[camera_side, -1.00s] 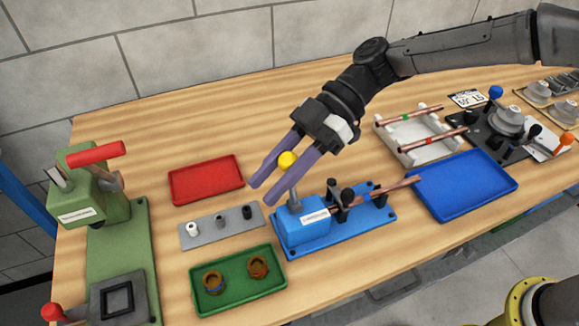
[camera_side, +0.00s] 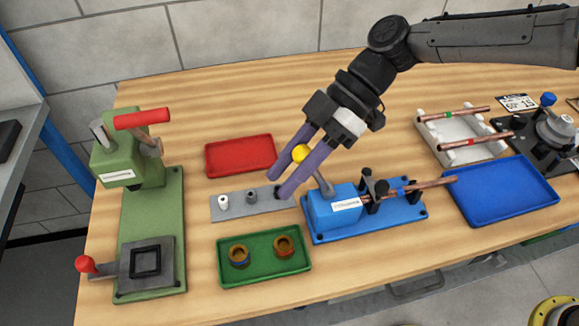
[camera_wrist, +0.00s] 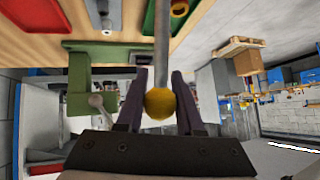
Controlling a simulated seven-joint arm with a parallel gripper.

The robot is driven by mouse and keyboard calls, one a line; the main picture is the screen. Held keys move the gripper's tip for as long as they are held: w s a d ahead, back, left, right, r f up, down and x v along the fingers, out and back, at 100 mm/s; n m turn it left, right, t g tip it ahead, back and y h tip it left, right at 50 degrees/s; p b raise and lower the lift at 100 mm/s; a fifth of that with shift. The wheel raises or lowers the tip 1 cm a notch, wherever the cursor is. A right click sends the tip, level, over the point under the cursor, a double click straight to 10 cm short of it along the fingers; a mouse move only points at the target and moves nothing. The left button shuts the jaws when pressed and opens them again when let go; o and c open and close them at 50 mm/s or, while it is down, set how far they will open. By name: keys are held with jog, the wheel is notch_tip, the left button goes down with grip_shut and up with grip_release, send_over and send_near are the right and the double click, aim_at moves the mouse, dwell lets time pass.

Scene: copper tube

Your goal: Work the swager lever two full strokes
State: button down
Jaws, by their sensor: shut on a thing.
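The swager is a blue block (camera_side: 333,207) on a blue base plate in the side view. Its grey lever (camera_side: 324,183) leans to the left and ends in a yellow ball knob (camera_side: 300,154). My gripper (camera_side: 282,190) is shut on the knob, with the purple fingers on either side of it and their tips reaching past it, down and left. In the wrist view the knob (camera_wrist: 161,103) sits between the fingers, and the lever shaft (camera_wrist: 162,45) runs up from it. A copper tube (camera_side: 420,186) lies in the black clamp (camera_side: 375,190) and points into the block.
A grey strip with small pegs (camera_side: 240,207) lies just below the fingertips. A red tray (camera_side: 240,155), a green tray with rings (camera_side: 228,276) and a green press (camera_side: 150,230) stand to the left. A blue tray (camera_side: 500,190) and a white tube rack (camera_side: 460,150) are to the right.

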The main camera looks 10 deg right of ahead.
jog(key=shift+d+f, duration=0.1)
jog(key=shift+f, duration=0.3)
jog(key=c, duration=0.9)
grip_release()
jog(key=o, duration=0.4)
jog(key=shift+c, duration=0.2)
jog(key=shift+r, duration=0.15)
jog(key=shift+w+d+r, duration=0.1)
jog(key=shift+r, duration=0.05)
jog(key=v, duration=1.3)
jog(key=shift+r, duration=0.2)
jog(key=shift+d, duration=0.1)
jog(key=shift+c, duration=0.3)
